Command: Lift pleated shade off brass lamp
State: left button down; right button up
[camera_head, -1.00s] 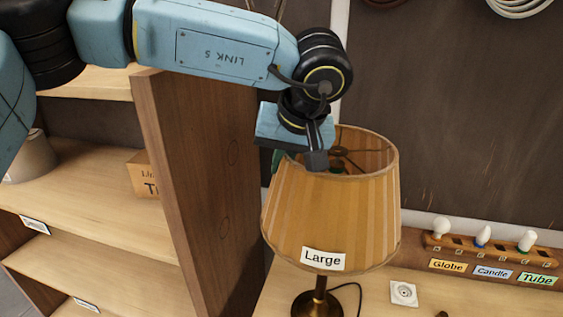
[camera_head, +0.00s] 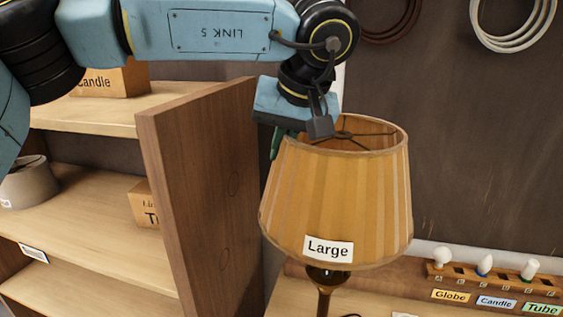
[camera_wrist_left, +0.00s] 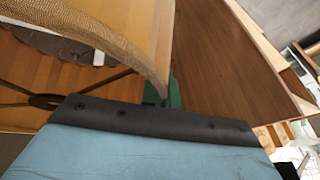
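The tan pleated shade (camera_head: 340,200), labelled "Large", is raised on the brass lamp (camera_head: 324,285). The lamp's socket and upper stem show below the shade's bottom rim; its base is out of the picture. My left gripper (camera_head: 285,140) is at the shade's left top rim. In the left wrist view, its green fingertips (camera_wrist_left: 162,92) lie on either side of the rim of the shade (camera_wrist_left: 120,30), shut on it. The shade's wire frame shows inside the top opening. The inner finger is mostly hidden in the head view. My right gripper is not in view.
A wooden shelf unit with a tall side panel (camera_head: 205,190) stands close left of the shade. A rack (camera_head: 490,280) with several bulbs sits on the bench at right. Coiled cables (camera_head: 513,20) hang on the dark wall. Room above the rack is clear.

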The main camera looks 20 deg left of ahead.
pick_arm(q)
jog(key=shift+r, duration=3.4)
